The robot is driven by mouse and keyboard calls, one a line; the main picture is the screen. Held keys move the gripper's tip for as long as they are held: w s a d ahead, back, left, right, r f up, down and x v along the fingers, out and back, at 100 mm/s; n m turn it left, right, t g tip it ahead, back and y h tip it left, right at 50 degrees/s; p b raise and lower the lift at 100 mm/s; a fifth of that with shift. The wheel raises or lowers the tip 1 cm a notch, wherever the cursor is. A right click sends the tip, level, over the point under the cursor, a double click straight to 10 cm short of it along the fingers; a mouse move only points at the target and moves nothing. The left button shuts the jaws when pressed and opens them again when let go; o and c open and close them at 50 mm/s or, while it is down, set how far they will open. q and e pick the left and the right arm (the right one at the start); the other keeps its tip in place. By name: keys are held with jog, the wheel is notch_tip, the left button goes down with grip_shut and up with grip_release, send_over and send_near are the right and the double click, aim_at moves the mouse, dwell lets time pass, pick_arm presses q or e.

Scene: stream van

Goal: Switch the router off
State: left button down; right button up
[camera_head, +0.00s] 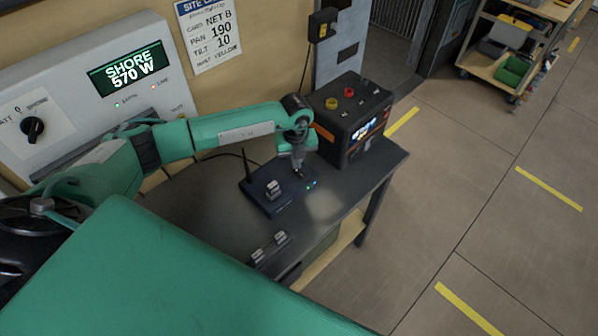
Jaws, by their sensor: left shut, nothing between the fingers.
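The router (262,202) is a flat dark blue box with a black antenna on the grey worktop. A small light-grey rocker-like part (273,190) stands on its top, and a few small green-blue lights glow near its right edge. My left gripper (298,174) is shut and empty, pointing down at the router's right back part, close to the lights. I cannot tell whether the fingertips touch the router. The rocker's position is too small to read. My right gripper is not in view.
A black power box (352,122) with red and yellow knobs stands right behind the gripper. A grey wall panel (95,85) reads SHORE 570 W. More switches (270,247) sit at the worktop's front edge. Open floor (470,180) lies to the right, with a cart (515,55) beyond.

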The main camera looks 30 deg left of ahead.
pick_arm(q)
jog(key=shift+f, duration=0.25)
dwell(0.6)
jog(key=shift+f+b, duration=0.6)
jog(key=shift+f, duration=0.05)
dwell(0.3)
jog(key=shift+r+p, duration=2.2)
jog(key=shift+r, duration=1.35)
